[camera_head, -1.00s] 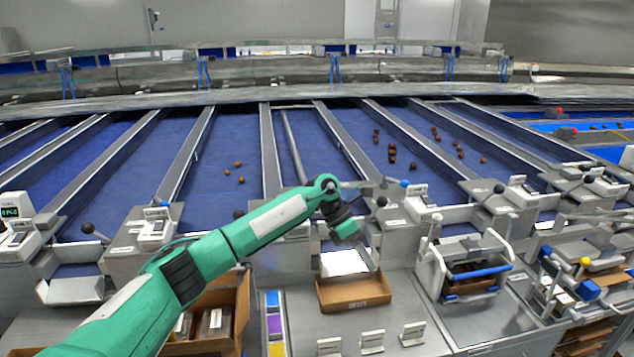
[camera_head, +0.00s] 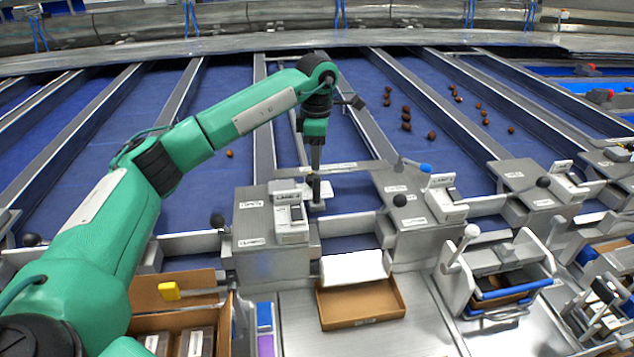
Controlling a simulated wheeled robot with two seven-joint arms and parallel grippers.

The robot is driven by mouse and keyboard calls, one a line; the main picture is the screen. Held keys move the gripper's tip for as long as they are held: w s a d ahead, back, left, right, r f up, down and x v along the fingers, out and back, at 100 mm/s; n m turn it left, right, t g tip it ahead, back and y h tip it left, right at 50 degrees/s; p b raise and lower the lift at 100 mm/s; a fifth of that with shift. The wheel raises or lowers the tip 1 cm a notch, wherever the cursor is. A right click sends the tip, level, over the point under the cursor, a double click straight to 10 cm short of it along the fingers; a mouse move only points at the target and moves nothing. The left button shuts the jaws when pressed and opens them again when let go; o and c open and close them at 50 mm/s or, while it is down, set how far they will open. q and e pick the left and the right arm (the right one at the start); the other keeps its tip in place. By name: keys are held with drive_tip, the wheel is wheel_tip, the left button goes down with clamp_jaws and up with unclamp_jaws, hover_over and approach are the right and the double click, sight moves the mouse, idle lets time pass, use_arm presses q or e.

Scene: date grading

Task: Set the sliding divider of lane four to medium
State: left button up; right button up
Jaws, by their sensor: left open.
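The lane four housing (camera_head: 262,238) stands at centre, with a box labelled LANE 4 (camera_head: 291,226) on it. A thin grey rail that looks like the sliding divider (camera_head: 298,142) runs along the blue lane, partly hidden by my arm. A labelled cross strip (camera_head: 345,167) lies at the lane's near end. My left gripper (camera_head: 315,196) points down just right of the LANE 4 box, in front of the strip. It is open; its fingers overlap small grey metal parts, and I cannot tell whether they touch. The scale marks are unreadable. My right gripper is out of view.
Black-knobbed levers (camera_head: 218,220) stick up beside the housings. A cardboard tray (camera_head: 360,304) sits below the lane's outlet. Dates (camera_head: 406,116) lie on the lane to the right.

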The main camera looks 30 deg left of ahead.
sight(317, 187)
use_arm(q)
wheel_tip(317, 187, down, 10)
drive_tip(key=p, duration=0.3)
drive_tip(key=shift+w+r, duration=0.1)
drive_tip(key=shift+r, duration=0.1)
drive_tip(key=shift+a+f, duration=0.1)
drive_tip(key=shift+f, duration=0.45)
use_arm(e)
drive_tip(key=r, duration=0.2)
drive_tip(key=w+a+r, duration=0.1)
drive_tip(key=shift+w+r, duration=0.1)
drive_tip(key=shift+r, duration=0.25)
use_arm(q)
clamp_jaws()
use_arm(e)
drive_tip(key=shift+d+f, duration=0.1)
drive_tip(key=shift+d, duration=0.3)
